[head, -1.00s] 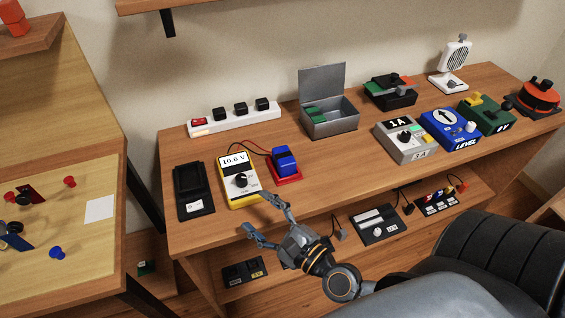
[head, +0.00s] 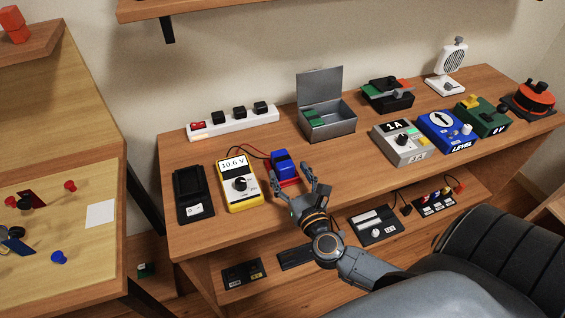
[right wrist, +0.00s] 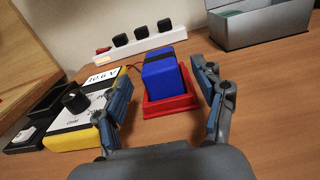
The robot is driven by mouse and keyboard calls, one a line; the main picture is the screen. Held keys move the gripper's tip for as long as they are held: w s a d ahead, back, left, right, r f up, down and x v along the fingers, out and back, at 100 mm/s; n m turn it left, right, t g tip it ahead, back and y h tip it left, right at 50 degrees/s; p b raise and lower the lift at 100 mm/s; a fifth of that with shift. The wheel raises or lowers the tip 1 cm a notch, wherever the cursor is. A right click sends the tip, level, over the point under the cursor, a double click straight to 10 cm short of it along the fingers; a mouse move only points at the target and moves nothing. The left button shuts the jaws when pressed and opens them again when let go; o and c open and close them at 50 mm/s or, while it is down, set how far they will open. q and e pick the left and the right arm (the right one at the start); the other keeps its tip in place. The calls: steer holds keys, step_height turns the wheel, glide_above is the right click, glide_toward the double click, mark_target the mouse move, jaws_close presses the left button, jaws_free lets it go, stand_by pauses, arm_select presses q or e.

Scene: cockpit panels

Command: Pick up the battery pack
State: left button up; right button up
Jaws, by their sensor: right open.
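The battery pack (head: 284,163) is a blue block with a dark band. It sits upright in a red tray (head: 290,183) on the wooden desk, beside a yellow multimeter (head: 239,186). In the right wrist view the blue pack (right wrist: 164,82) and its red tray (right wrist: 168,106) lie ahead, between the two fingers as seen. My right gripper (head: 297,181) is open and empty, just in front of the tray; it also shows in the right wrist view (right wrist: 165,110). It partly hides the tray in the head view. My left gripper is not in view.
The multimeter, reading 10.6 V, stands close to the left finger (right wrist: 90,105). A black charger-like device (head: 193,193) is farther left. A power strip (head: 233,121) and an open metal box (head: 328,117) stand behind.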

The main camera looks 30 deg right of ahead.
mark_target(283, 158)
steer(key=x, duration=0.5)
steer(key=shift+w+p, duration=0.35)
steer(key=c, duration=1.3)
jaws_close()
steer(key=shift+r, duration=0.15)
steer(key=shift+r, duration=0.2)
steer(key=r, duration=0.1)
steer(key=r+p, duration=0.1)
steer(key=r, duration=0.1)
steer(key=shift+s+a+r+p, duration=0.1)
steer(key=shift+s+r+p, duration=0.05)
steer(key=shift+s+p, duration=0.15)
steer(key=s+a+r, duration=0.4)
steer(key=s+r, duration=0.5)
steer(key=s, duration=0.3)
steer(key=shift+s+a+p, duration=0.3)
steer(key=shift+a+p, duration=0.05)
